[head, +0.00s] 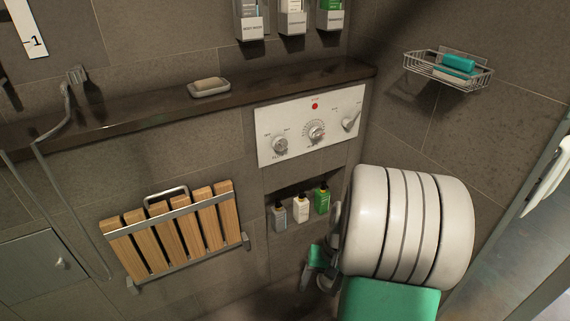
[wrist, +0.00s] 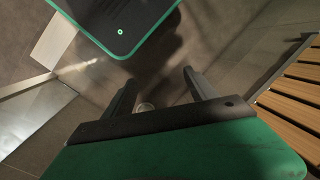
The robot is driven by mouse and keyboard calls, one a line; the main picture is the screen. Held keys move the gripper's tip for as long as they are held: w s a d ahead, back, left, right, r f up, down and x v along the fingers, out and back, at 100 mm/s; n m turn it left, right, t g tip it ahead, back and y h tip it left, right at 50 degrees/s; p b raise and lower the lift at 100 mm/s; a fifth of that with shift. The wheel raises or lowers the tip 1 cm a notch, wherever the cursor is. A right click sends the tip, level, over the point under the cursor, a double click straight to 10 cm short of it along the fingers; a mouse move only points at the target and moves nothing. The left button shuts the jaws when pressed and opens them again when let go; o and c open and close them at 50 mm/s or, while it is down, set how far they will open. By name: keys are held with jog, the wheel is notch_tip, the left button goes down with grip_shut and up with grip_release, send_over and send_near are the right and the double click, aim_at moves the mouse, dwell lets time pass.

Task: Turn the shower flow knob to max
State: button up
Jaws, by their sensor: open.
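A white control panel (head: 310,125) is on the back wall, under the right end of the dark ledge. It carries a left knob (head: 280,144), a middle knob (head: 316,132) with a ring of marks, and a right lever-like knob (head: 351,122). Their labels are too small to read surely, so I cannot tell which is the flow knob. My gripper (head: 318,270) is below the panel, partly hidden by my arm, and touches no knob. In the wrist view my gripper (wrist: 160,78) has its two dark fingers apart, with nothing between them, and points down at the floor.
Several bottles (head: 300,207) stand in a niche below the panel. A folding wooden seat (head: 175,232) is on the wall to the left. A soap dish (head: 210,88) sits on the ledge (head: 120,105). A wire basket (head: 448,70) hangs on the right wall. The space before the panel is clear.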

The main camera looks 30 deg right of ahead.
jog(key=w+d+f+n+t, duration=0.2)
jog(key=w+f+t, duration=0.25)
jog(key=w, duration=0.45)
jog(key=n+t+h, duration=0.2)
jog(key=n+t, duration=0.5)
jog(key=t, duration=0.6)
send_near(283, 146)
jog(key=w, duration=1)
jog(key=shift+w+a+f, duration=0.1)
jog(key=shift+f, duration=0.15)
jog(key=c, duration=1.4)
